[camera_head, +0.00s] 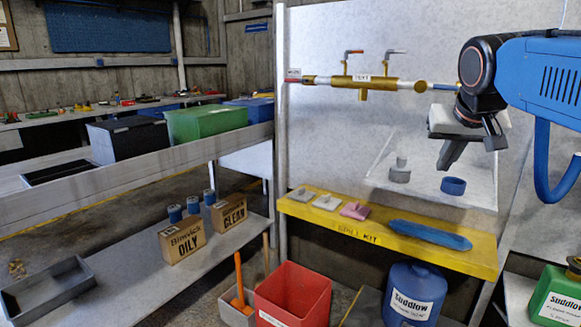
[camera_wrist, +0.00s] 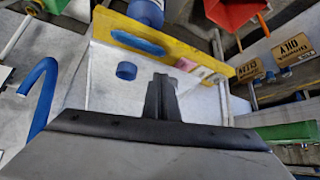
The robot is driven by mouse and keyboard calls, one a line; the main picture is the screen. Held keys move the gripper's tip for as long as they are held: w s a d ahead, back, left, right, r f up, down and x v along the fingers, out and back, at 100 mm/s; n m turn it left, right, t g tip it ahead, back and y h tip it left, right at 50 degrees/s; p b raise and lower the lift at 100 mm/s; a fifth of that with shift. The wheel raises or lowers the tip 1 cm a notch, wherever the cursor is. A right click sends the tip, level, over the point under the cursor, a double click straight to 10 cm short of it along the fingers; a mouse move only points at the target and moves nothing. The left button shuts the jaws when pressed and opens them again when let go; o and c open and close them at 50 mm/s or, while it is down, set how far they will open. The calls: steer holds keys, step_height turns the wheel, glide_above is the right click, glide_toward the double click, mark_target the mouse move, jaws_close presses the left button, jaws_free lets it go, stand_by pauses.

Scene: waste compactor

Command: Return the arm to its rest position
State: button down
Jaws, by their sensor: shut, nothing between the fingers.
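My gripper (camera_head: 452,153) is at the right of the head view, on the end of my blue and black arm. It hangs in front of the pale back panel, above a white tray (camera_head: 472,193). Its fingers are shut together with nothing between them. In the wrist view my gripper (camera_wrist: 160,80) points toward the panel, tray and yellow shelf. It touches nothing that I can see.
A brass pipe (camera_head: 345,81) with valves runs along the panel. A yellow shelf (camera_head: 470,254) holds a blue pad (camera_head: 430,235) and small blocks. Below stand a blue jug (camera_head: 414,295) and a red bin (camera_head: 293,297).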

steer(key=s+a+f+n+g+y, duration=0.1)
steer(key=s+a+f, duration=0.1)
steer(key=s+f, duration=0.8)
steer(key=s+a+f+n+g+y, duration=0.1)
steer(key=s+a+f+n, duration=0.1)
steer(key=s+f, duration=0.9)
step_height(320, 180, down, 7)
steer(key=shift+s+a+r+g, duration=0.2)
steer(key=shift+a+g, duration=0.1)
steer(key=shift+a, duration=0.2)
